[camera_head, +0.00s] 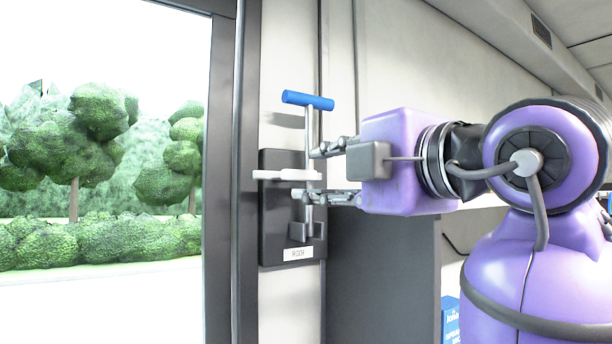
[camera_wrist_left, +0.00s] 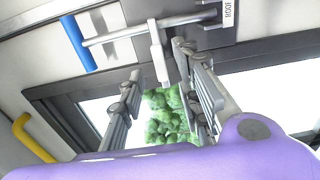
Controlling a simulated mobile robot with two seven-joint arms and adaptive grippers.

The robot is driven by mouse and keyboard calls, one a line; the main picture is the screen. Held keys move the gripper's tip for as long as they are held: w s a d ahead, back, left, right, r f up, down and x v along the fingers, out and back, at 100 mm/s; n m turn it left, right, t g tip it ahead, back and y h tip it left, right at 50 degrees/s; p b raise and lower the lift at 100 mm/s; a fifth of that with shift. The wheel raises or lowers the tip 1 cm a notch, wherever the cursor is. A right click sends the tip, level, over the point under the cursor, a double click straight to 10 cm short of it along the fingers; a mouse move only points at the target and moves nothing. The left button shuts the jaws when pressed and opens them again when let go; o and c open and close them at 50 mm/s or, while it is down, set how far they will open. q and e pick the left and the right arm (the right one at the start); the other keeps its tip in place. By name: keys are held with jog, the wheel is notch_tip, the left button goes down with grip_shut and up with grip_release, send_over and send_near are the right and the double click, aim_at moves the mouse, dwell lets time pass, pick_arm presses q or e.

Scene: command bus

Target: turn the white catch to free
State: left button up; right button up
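The white catch (camera_head: 285,175) lies level across a dark wall plate (camera_head: 275,230) beside the window, in front of a grey rod. In the left wrist view the catch (camera_wrist_left: 158,52) hangs near the fingertips, close to one finger. A blue T-handle (camera_head: 308,100) tops the rod, and it also shows in the left wrist view (camera_wrist_left: 78,44). My left gripper (camera_head: 308,172) is open, one finger above the catch's level and one below, in front of the rod. I cannot tell whether a finger touches the catch. My right gripper is not in view.
A white label (camera_head: 297,254) sits low on the plate and reads ROOF in the left wrist view. A vertical grey pole (camera_head: 238,170) stands left of the plate, by the window. A dark panel (camera_head: 380,270) is below my gripper. A yellow rail (camera_wrist_left: 32,138) shows in the wrist view.

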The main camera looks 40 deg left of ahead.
aim_at(302, 176)
pick_arm(q)
jog(key=x, duration=0.3)
jog(key=p+x, duration=0.1)
jog(key=x, duration=0.1)
jog(key=shift+s+a+r, duration=0.15)
jog(key=shift+s+a, duration=0.05)
jog(key=shift+a, duration=0.15)
jog(key=shift+w+a, duration=0.3)
jog(key=shift+a, duration=0.2)
grip_shut()
